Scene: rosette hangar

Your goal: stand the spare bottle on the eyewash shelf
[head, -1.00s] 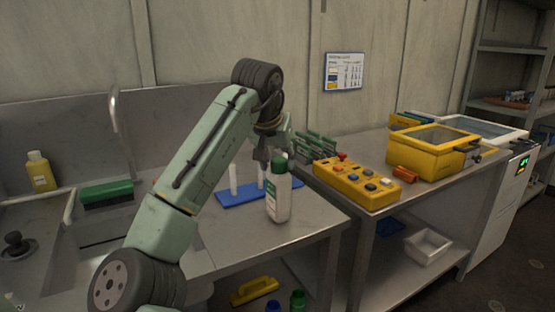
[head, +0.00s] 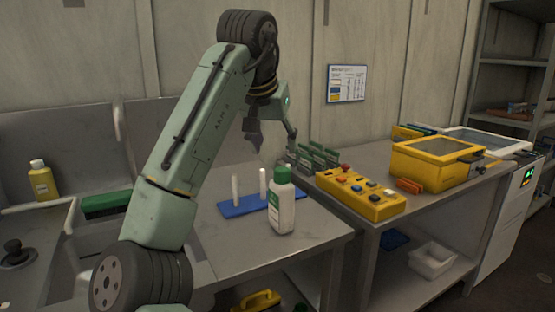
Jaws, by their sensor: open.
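A white bottle with a green cap (head: 281,205) stands upright near the front right corner of the metal counter. It has a label with green on it. My gripper (head: 255,147) is open and empty, above and behind the bottle to its left, clear of it. A yellow bottle with a white cap (head: 42,182) stands at the far left by the sink. I cannot tell from this view which bottle is the spare one, and I cannot pick out an eyewash shelf for certain.
A blue base with two white pegs (head: 240,206) lies just left of the white bottle. A yellow button box (head: 360,196), a rack of green boards (head: 318,155) and a yellow lidded case (head: 436,165) occupy the right bench. A green brush (head: 106,204) lies by the sink.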

